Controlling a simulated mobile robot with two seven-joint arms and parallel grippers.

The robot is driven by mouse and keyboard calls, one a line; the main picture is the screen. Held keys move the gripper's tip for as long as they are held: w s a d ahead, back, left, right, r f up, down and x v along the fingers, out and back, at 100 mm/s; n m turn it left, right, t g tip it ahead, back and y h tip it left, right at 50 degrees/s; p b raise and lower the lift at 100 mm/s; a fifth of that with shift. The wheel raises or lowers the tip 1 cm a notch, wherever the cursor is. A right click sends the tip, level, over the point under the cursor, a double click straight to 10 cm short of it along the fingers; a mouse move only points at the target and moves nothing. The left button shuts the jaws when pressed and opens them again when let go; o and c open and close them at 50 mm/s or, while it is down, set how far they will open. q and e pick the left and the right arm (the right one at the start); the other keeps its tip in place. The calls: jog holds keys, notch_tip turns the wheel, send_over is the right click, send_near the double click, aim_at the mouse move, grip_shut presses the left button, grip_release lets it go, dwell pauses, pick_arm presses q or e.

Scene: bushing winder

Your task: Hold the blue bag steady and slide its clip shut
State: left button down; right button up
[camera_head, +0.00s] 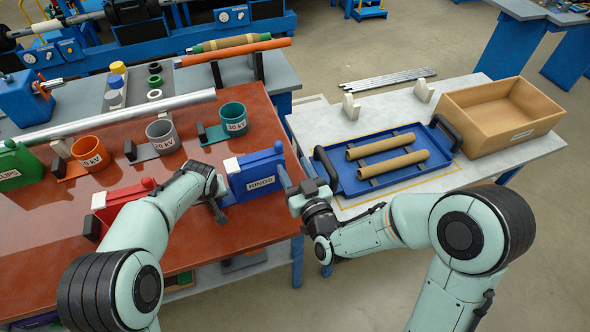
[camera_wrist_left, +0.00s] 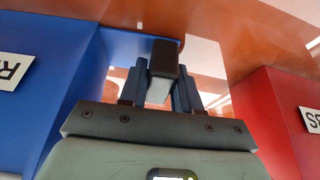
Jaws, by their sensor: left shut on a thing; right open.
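The blue bag (camera_head: 258,178), labelled RINGS, stands on the red-brown table near its right edge. My left gripper (camera_head: 219,203) is at the bag's lower left. In the left wrist view it is shut on a dark grey tab (camera_wrist_left: 162,62) beside the blue bag (camera_wrist_left: 60,75).
A red bag (camera_head: 125,205) with its own clip stands to the left, partly behind my left arm. Orange (camera_head: 88,152), grey (camera_head: 161,135) and green (camera_head: 233,118) rings stand behind. A blue tray (camera_head: 350,185) with two tan tubes and a cardboard box (camera_head: 470,125) occupy the right table.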

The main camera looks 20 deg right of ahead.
pick_arm(q)
jog(key=c, duration=0.7)
grip_release()
jog(key=shift+r, duration=0.15)
